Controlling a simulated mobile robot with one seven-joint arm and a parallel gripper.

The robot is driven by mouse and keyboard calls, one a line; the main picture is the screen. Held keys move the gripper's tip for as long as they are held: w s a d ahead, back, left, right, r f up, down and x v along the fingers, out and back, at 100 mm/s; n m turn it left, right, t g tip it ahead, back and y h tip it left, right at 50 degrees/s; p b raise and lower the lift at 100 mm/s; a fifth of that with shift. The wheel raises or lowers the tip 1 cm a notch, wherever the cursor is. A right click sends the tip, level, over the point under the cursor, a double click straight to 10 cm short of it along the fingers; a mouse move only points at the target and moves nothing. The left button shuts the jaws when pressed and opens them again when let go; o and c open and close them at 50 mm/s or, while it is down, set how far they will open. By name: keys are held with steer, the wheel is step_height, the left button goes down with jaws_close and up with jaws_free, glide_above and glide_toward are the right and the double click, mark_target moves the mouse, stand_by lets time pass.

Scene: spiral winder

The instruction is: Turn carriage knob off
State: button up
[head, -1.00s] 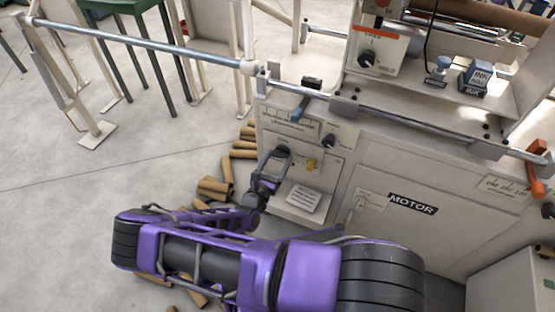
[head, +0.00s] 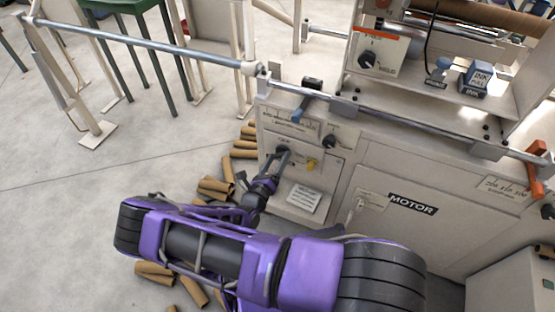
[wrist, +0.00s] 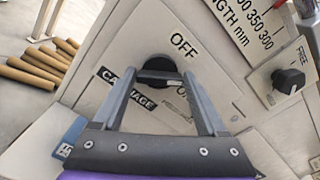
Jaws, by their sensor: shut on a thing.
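The carriage knob (wrist: 157,68) is a dark round knob on a pale plate (wrist: 205,75) of the machine's front. In the wrist view, "OFF" is printed beside it toward the upper right and a black "CARRIAGE" label (wrist: 128,90) lies to its lower left. My gripper (wrist: 160,78) is shut on the knob, one finger on each side. In the head view my gripper (head: 283,156) reaches the left part of the machine's front, largely hiding the knob.
A blue-handled lever (head: 300,108) is above. A paper notice (head: 304,199) is below. Cardboard tubes (head: 216,187) lie on the floor to the left.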

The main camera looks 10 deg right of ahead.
steer(key=n, duration=0.5)
steer(key=shift+f+n+b, duration=0.15)
steer(key=shift+n+b, duration=0.15)
steer(key=n, duration=0.4)
steer(key=shift+a+n, duration=0.1)
steer(key=shift+n, duration=0.3)
steer(key=o, duration=1.3)
steer(key=v, duration=1.7)
steer(key=shift+s+a+p, duration=0.15)
steer(key=shift+p, duration=0.25)
